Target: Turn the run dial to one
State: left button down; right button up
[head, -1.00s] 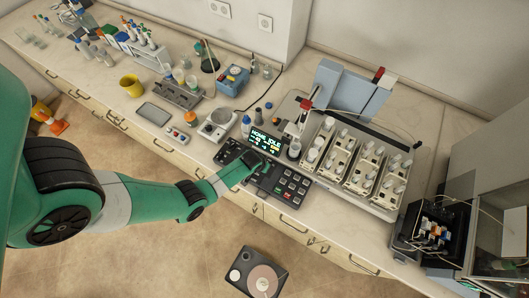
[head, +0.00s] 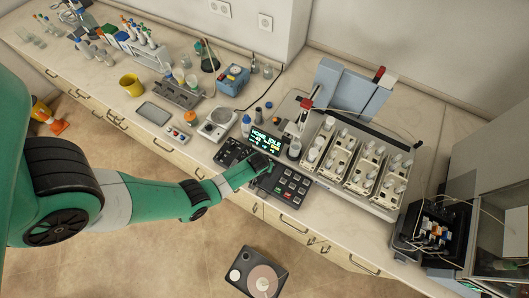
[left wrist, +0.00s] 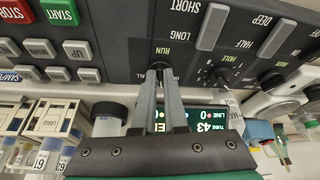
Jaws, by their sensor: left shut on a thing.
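The control panel (head: 283,187) lies at the bench's front edge, with its lit display (head: 266,140) behind it; the display (left wrist: 205,122) also shows in the left wrist view. The run dial (left wrist: 164,72) is a small dark knob under the word RUN on the panel. My left gripper (left wrist: 160,73) is shut on the dial, its two grey fingers at either side of it. The fingers cover most of the knob, so I cannot tell where it points. In the head view my left gripper (head: 262,165) reaches the panel from the left. My right gripper is not in view.
Another dark knob (left wrist: 221,77) and grey switches (left wrist: 212,27) sit beside the dial. Green START (left wrist: 60,11) and red STOP (left wrist: 10,18) buttons are on the same panel. Racks of white-capped bottles (head: 345,160) stand behind it at right. A balance (head: 217,126) stands at left.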

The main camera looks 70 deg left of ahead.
pick_arm(q)
jog(key=n, duration=0.1)
jog(key=n+g+p, duration=0.1)
jog(key=n, duration=0.1)
jog(key=shift+w+d+n+y, duration=0.1)
jog(key=shift+w+n+y, duration=0.1)
jog(key=shift+n+y, duration=0.15)
jog(key=shift+w+n+g, duration=0.2)
jog(key=shift+n+g, duration=0.6)
jog(key=shift+n, duration=0.95)
jog(key=c, duration=1)
grip_release()
jog(key=shift+o, duration=0.2)
jog(key=shift+r, duration=0.1)
